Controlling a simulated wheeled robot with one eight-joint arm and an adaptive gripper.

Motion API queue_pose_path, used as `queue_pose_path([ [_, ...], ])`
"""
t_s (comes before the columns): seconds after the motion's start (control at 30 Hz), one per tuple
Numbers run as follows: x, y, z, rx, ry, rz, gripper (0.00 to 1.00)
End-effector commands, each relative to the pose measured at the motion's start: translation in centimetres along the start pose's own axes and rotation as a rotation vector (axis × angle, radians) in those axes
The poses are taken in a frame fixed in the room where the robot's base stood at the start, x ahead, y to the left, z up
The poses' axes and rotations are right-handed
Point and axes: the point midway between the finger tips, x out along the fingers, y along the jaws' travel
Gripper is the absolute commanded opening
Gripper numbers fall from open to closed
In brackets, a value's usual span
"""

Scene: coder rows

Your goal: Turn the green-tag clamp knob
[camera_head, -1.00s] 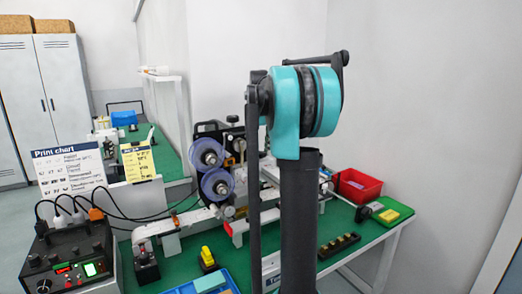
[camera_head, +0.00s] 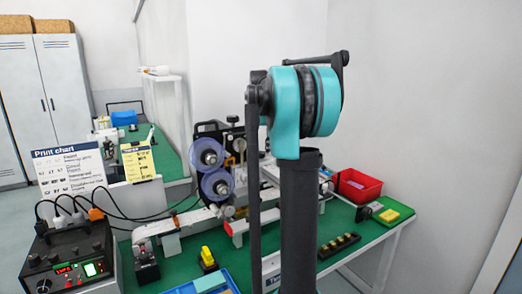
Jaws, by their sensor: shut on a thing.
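The coder machine (camera_head: 237,144) stands on the green bench, with two blue-purple reels (camera_head: 215,184) on its front left side. My dark arm with its teal joint stands in front of it and covers its right part. I cannot make out the green-tag clamp knob; it may be hidden behind my arm or too small to tell. My gripper does not show clearly; the arm hides the area where it could be.
A control box (camera_head: 68,258) with cables is at front left, near a print chart (camera_head: 70,172). A yellow-topped part (camera_head: 207,258), a blue tray (camera_head: 226,284) and a dark strip (camera_head: 339,245) lie on the bench. A red bin (camera_head: 357,186) is at right.

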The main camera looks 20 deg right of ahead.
Motion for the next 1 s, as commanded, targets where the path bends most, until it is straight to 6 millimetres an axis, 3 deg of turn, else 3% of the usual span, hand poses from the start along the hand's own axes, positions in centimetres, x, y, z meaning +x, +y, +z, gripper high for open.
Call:
queue_pose_path([
  [0.3, -0.04, 0.0, -0.03, 0.128, 0.001, 0.0, 0.04],
  [0.87, -0.01, 0.01, 0.0, 0.157, 0.0, 0.0, 0.04],
  [0.9, -0.01, 0.01, 0.0, 0.157, 0.0, 0.0, 0.34],
  [1.0, -0.01, 0.01, 0.0, 0.156, 0.0, 0.0, 0.46],
])
